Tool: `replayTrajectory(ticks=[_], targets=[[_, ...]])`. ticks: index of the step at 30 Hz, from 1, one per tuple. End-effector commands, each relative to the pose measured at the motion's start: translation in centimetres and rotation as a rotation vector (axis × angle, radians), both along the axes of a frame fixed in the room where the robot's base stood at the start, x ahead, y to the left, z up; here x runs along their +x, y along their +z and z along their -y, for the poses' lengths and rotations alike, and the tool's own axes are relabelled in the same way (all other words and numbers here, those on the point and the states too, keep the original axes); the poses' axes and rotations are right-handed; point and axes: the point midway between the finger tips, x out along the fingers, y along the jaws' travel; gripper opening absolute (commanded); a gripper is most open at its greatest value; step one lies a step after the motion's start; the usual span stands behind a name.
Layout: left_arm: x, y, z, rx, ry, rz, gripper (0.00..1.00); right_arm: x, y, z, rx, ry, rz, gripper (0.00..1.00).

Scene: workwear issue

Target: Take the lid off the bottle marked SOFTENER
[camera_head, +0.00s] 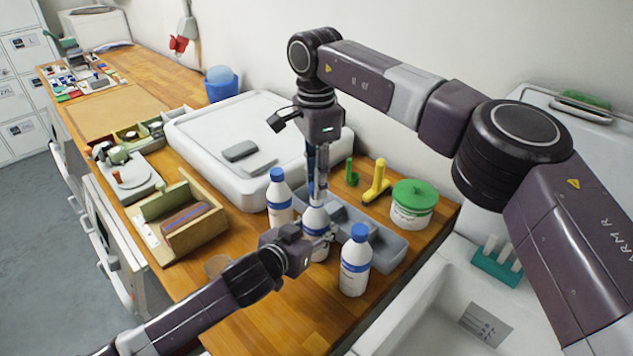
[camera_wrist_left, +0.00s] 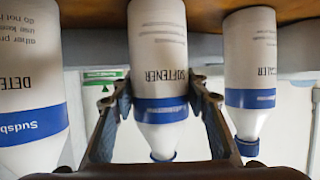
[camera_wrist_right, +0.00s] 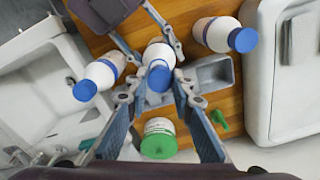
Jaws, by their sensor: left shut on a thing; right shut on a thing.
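The SOFTENER bottle (camera_wrist_left: 157,60), white with a blue band, stands upright between two similar bottles; it also shows in the head view (camera_head: 315,222). My left gripper (camera_wrist_left: 165,100) is shut around its body from the front. My right gripper (camera_head: 317,192) points straight down above the bottle, shut on its blue lid (camera_wrist_right: 158,77). The lid shows between the fingers in the right wrist view. The fingers hide the join, so I cannot tell whether the lid still touches the neck.
A DETERGENT bottle (camera_wrist_left: 32,75) and another capped bottle (camera_wrist_left: 250,60) stand close on either side. A grey tray (camera_head: 388,250) lies behind them. A green-lidded tub (camera_head: 412,205) and yellow piece (camera_head: 377,182) stand near. A sink (camera_head: 430,310) lies right of the wooden counter.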

Motion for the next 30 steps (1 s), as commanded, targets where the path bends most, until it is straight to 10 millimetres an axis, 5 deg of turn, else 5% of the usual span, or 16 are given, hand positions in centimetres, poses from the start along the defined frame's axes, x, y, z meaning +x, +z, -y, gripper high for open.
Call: replayTrajectory(ticks=[23,24,30], targets=[[0.1,0.1,0.0,-0.001,0.001,0.003,0.00,-0.1,4.0,-0.1,0.000,0.002,-0.002,0.00],[0.1,0.1,0.0,-0.001,0.001,0.003,0.45,-0.1,4.0,-0.1,0.000,0.002,-0.002,0.00],[0.1,0.1,0.0,-0.001,0.000,0.002,0.62,0.0,4.0,-0.1,0.001,0.001,-0.001,0.00]])
